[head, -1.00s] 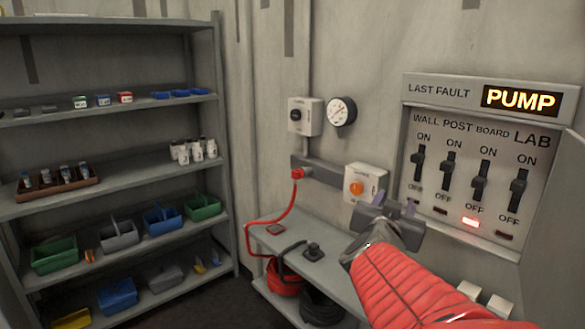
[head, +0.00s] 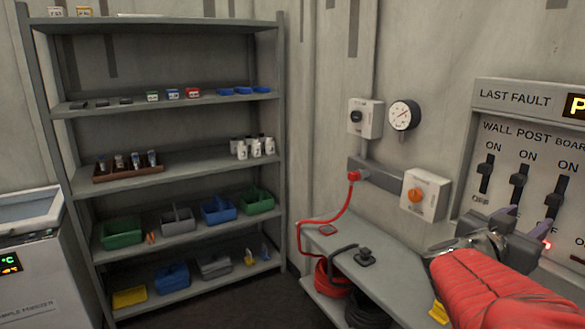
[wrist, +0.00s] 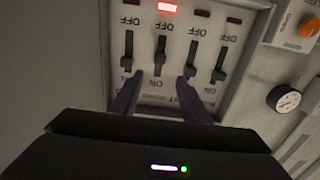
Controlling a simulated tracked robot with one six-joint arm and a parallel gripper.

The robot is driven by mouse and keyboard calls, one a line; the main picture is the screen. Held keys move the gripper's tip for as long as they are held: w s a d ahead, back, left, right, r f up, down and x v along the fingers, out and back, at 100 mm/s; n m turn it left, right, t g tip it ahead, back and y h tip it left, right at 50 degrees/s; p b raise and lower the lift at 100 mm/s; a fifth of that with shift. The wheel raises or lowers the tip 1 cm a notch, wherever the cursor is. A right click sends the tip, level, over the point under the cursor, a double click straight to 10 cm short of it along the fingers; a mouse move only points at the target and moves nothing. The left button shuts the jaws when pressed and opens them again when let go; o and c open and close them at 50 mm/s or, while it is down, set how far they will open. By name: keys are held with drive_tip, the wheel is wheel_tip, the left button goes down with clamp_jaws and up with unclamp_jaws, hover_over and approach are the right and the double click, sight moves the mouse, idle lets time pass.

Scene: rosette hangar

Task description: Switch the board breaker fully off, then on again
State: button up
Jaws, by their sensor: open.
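The grey breaker panel (head: 478,118) is at the right edge of the head view, cut off on its right. Its board breaker lever (head: 556,200) is black and stands between ON and OFF labels. A red lamp (head: 546,244) glows below it. The wrist view shows the panel upside down, with the board lever (wrist: 160,55) second from left under the lit lamp (wrist: 168,8). My gripper (wrist: 158,86) is open and empty, its two fingers appearing on either side of that lever's line. Contact and the lever's exact position cannot be told. In the head view my gripper (head: 512,217) is before the panel's lower part.
Neighbouring levers, wall (head: 485,172) and post (head: 519,185), are close by. An orange-knob switch box (head: 425,195) and a gauge (head: 404,115) are left of the panel. A low grey bench (head: 385,275) stands below, a shelf rack (head: 165,99) further left.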

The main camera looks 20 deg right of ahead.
sight(551, 202)
drive_tip(key=shift+w+d, duration=0.35)
drive_tip(key=shift+d, duration=1.9)
drive_tip(key=shift+w+d, duration=0.35)
drive_tip(key=shift+d, duration=1.85)
drive_tip(key=shift+w+d, duration=0.35)
drive_tip(key=shift+d, duration=1.9)
drive_tip(key=shift+c, duration=0.2)
clamp_jaws()
drive_tip(key=shift+f, duration=0.1)
